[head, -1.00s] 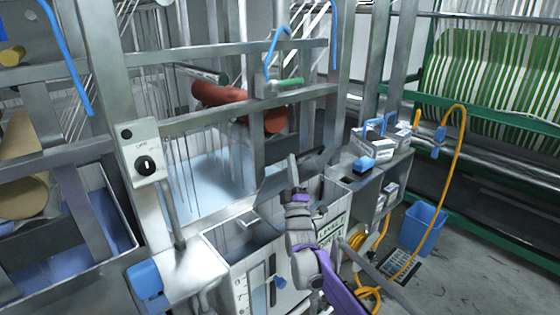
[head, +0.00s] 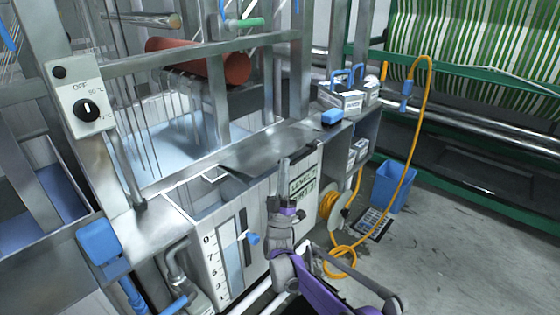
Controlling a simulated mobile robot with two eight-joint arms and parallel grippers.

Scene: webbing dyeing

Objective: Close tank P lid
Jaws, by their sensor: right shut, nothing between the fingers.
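A grey metal lid (head: 262,150) lies about flat over the right-hand tank, level with the metal top around it. The tank's front bears a pale sign (head: 303,186) with dark lettering that I cannot fully read; no letter P is legible. My right gripper (head: 286,165) is shut and empty, upright in front of the tank near the lid's front edge. I cannot tell whether it touches the lid. My left gripper is not in view.
An open bin (head: 212,196) with a number scale stands to the left. A control box with a knob (head: 86,110) is at the upper left. A blue bucket (head: 395,186) and a yellow hose (head: 408,165) are on the right. The grey floor at lower right is mostly clear.

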